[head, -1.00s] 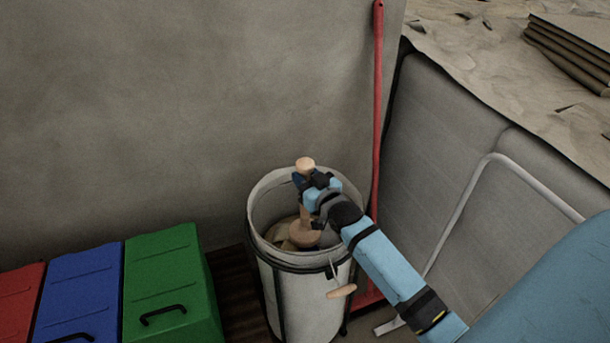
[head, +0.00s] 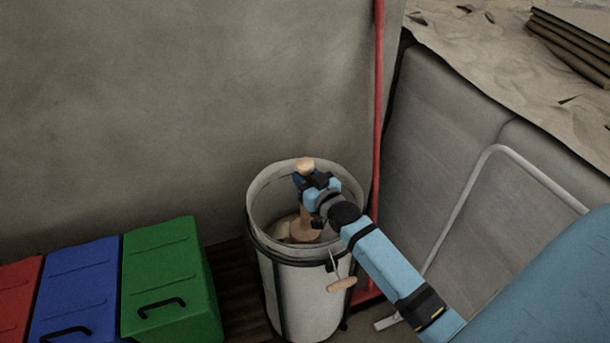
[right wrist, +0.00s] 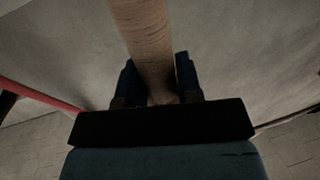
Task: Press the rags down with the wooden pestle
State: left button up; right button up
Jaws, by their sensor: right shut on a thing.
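The wooden pestle (head: 307,231) stands upright inside the grey-white bin (head: 299,291), its round knob just above the rim and its wide foot down inside. My right gripper (head: 304,180) is shut on the pestle's shaft just below the knob, at the bin's mouth. In the right wrist view the shaft (right wrist: 143,42) runs between the two dark fingers. Pale, tan rags (head: 284,237) show beside the pestle's foot; the foot appears to rest on them, and most of them are hidden by the bin wall. My left gripper is not in view.
Green (head: 167,277), blue (head: 79,285) and red (head: 17,290) lidded boxes stand left of the bin. A red pole (head: 377,110) stands behind it on the right. A crank with a wooden handle (head: 341,285) sticks out from the bin's front. A pale bent tube (head: 465,205) leans right.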

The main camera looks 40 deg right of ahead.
pick_arm(q)
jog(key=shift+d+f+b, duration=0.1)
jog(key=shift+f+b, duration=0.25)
jog(key=shift+b, duration=0.2)
pick_arm(e)
jog(key=shift+f, duration=1.15)
pick_arm(q)
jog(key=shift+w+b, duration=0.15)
jog(key=shift+b, duration=0.2)
pick_arm(e)
jog(key=shift+f, duration=0.75)
jog(key=shift+r, duration=0.1)
